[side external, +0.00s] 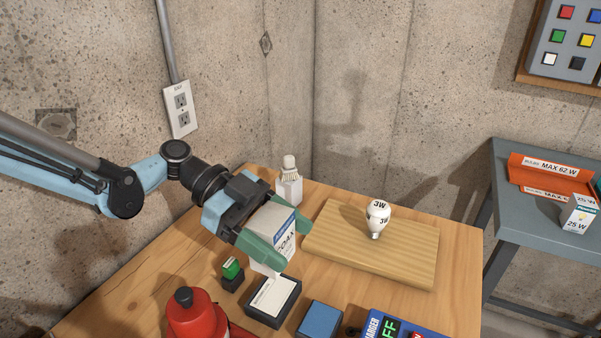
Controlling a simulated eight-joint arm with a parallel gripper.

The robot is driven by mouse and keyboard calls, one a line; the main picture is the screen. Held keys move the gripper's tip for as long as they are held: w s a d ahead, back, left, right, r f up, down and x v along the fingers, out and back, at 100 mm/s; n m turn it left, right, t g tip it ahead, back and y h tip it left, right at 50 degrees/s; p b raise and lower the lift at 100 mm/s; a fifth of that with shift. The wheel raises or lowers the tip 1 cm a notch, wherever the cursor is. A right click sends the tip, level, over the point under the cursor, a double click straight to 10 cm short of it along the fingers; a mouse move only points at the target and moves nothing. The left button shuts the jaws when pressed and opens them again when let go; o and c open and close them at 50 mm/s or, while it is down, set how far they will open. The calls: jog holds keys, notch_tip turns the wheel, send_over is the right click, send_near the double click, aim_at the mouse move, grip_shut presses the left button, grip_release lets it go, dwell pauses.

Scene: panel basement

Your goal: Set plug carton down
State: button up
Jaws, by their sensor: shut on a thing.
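The plug carton (272,221) is a white box with a blue band and dark lettering that reads like "COAX". It is in the side external view, left of the middle, over the wooden table. My gripper (281,237) is shut on it, with green fingers on both sides of the box. The carton looks roughly upright. Its lower end is partly hidden by the near finger, and I cannot tell whether it touches the table.
A black tray with a white card (271,298) and a green stamp (231,268) lie close in front. A white brush bottle (289,181) stands behind. A bulb (377,217) stands on a wooden board (412,262) to the right. A red canister (195,317) is at front left.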

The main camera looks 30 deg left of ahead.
jog(key=shift+w+a+f, duration=1.1)
jog(key=shift+w+f, duration=0.4)
jog(key=shift+f, duration=0.3)
jog(key=shift+w+a+f, duration=1.15)
jog(key=shift+w+f, duration=0.3)
jog(key=shift+f, duration=0.3)
jog(key=shift+w+a+f, duration=1.1)
jog(key=shift+w+f, duration=0.4)
jog(key=shift+f, duration=0.3)
jog(key=o, duration=1.1)
jog(key=shift+f, duration=0.1)
